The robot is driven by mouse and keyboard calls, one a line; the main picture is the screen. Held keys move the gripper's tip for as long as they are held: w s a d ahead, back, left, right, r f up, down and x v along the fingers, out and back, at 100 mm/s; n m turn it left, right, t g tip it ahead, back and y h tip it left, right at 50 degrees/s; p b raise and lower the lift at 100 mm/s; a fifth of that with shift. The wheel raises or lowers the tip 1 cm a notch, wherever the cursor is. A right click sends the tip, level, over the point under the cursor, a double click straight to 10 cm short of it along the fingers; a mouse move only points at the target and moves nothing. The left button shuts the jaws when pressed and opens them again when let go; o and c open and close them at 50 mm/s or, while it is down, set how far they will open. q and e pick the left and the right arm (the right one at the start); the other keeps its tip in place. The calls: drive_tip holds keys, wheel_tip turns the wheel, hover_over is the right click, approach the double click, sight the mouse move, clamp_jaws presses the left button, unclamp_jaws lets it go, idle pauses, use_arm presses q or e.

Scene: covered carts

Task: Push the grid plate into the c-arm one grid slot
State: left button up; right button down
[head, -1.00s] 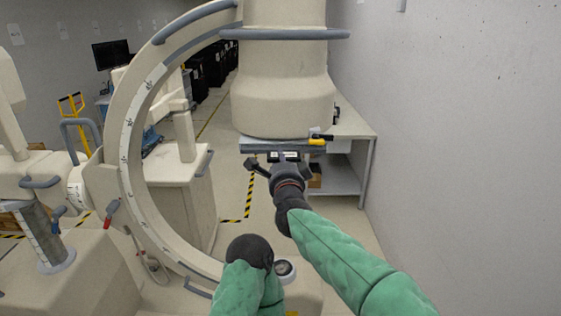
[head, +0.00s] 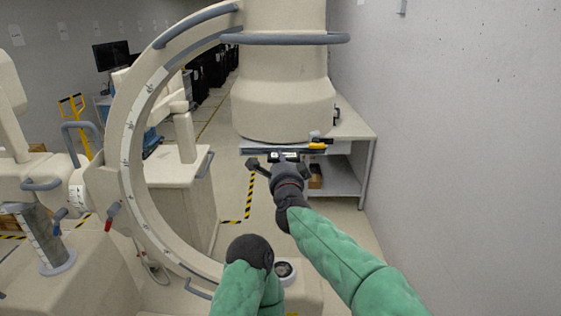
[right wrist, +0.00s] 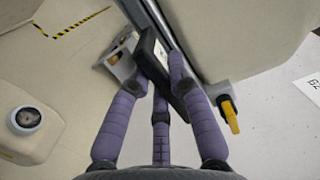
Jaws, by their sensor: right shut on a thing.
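The c-arm (head: 131,137) curves through the head view; its large beige housing (head: 285,95) hangs at the centre, with the grid slot rail (head: 256,149) under it. The dark grid plate (right wrist: 157,52) has a pale label and lies beside the slot's metal edge in the right wrist view. My right gripper (right wrist: 155,75) is shut on the plate, its purple fingers around the near end. In the head view the right gripper (head: 283,162) is just below the rail and hides part of the plate. How deep the plate sits is unclear.
A yellow lever (right wrist: 230,114) sticks out beside the slot, close to a right gripper finger. A table (head: 352,126) stands behind the housing near the right wall. A beige base with a round dial (head: 285,271) is below. Floor at the centre is clear.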

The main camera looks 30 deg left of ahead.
drive_tip(key=c, duration=1.1)
unclamp_jaws()
drive_tip(key=shift+w+r, duration=0.1)
drive_tip(key=shift+r, duration=0.05)
drive_tip(key=shift+c, duration=0.2)
drive_tip(key=shift+o, duration=0.3)
drive_tip(key=shift+f, duration=0.25)
drive_tip(key=v, duration=1.2)
drive_tip(key=shift+r, duration=0.2)
